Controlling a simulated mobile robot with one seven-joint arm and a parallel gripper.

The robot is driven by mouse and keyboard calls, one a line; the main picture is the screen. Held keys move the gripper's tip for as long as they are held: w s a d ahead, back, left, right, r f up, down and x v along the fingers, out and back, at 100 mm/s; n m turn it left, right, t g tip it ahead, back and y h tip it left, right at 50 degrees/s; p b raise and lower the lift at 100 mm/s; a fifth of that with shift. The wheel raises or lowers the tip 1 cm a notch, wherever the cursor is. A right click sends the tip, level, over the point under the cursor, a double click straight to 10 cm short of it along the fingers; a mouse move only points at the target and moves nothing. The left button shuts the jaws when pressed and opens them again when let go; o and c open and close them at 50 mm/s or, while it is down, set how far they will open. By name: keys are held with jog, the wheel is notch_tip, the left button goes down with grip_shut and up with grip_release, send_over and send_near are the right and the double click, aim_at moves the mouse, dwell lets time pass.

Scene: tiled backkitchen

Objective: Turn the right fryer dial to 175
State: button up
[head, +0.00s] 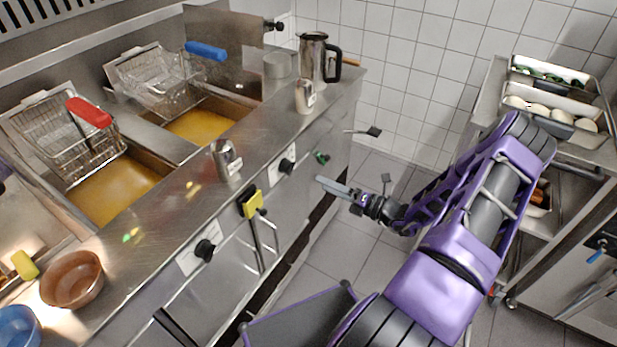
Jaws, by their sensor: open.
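The right fryer dial (287,166) is a black knob on a pale plate on the fryer's steel front, below the right oil vat. Its markings are too small to read. The left fryer dial (205,250) is a similar black knob nearer to me. My gripper (352,178) is open and empty, in the air over the aisle to the right of the right dial. It is apart from the dial.
Shakers (226,160) and a steel jug (314,58) stand on the counter. A trolley (483,98) with food trays stands right. Floor between is clear.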

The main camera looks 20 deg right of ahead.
jog(key=v, duration=0.5)
jog(key=shift+s+d, duration=0.15)
jog(key=shift+s, duration=0.05)
